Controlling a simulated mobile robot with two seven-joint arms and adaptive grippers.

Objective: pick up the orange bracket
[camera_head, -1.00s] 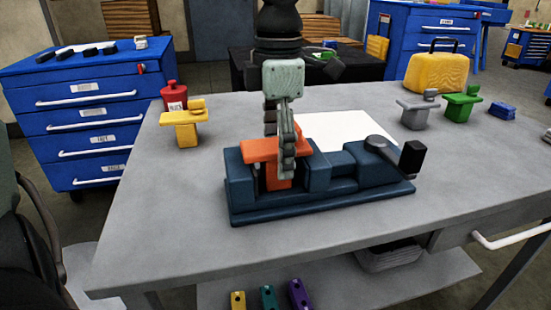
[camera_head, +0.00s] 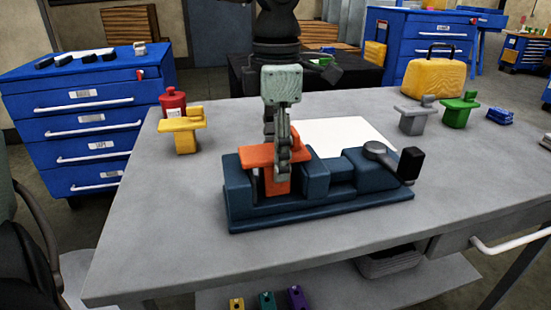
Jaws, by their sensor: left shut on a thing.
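The orange bracket (camera_head: 260,156) is T-shaped and sits upright in the left part of the dark blue vise (camera_head: 320,213) on the grey table. My left gripper (camera_head: 283,160) reaches down from above and is shut on the bracket, covering part of its top and right side. My right gripper is not in view.
A grey bracket (camera_head: 413,121), a green bracket (camera_head: 457,112) and a yellow case (camera_head: 437,79) stand at the back right. White paper (camera_head: 345,136) lies behind the vise. The front table is clear.

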